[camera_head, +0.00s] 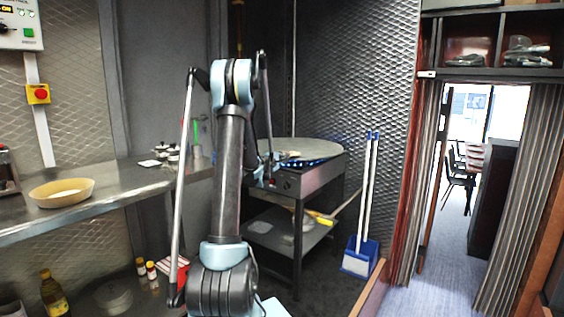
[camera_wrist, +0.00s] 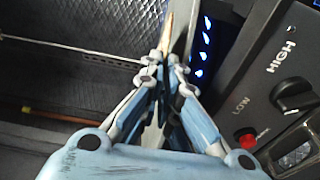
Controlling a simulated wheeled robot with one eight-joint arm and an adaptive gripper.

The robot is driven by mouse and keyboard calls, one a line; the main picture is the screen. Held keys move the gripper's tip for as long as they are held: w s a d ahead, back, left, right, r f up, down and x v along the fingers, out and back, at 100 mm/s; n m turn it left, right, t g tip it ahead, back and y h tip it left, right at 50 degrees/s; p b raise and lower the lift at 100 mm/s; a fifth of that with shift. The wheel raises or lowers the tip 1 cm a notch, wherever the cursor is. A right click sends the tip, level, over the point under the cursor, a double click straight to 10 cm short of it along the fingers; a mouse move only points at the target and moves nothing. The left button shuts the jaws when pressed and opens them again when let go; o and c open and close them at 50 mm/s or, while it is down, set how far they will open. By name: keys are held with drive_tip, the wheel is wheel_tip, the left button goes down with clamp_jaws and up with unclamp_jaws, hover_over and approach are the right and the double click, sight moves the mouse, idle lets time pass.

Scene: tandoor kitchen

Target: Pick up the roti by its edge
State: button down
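In the wrist view, the two fingers of my gripper (camera_wrist: 167,62) run together to a narrow point. A thin tan sliver, which looks like the roti (camera_wrist: 169,33) seen edge-on, stands between and beyond the fingertips. In the head view, a small pale patch, probably the roti (camera_head: 288,155), shows at the near left edge of the round griddle (camera_head: 316,146). My gripper (camera_head: 268,170) is at that edge, partly hidden by my arm. The exact contact between fingers and roti is too small to see clearly.
A shallow tan bowl (camera_head: 62,202) stands on the steel counter (camera_head: 115,178) at left. A blue dustpan (camera_head: 360,257) leans right of the griddle stand.

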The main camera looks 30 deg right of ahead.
drive_tip(key=s+a+r, duration=0.2)
drive_tip(key=s+a, duration=0.1)
drive_tip(key=a, duration=0.3)
drive_tip(key=s+a+r, duration=0.3)
drive_tip(key=s+a, duration=0.1)
drive_tip(key=a, duration=0.2)
idle(0.4)
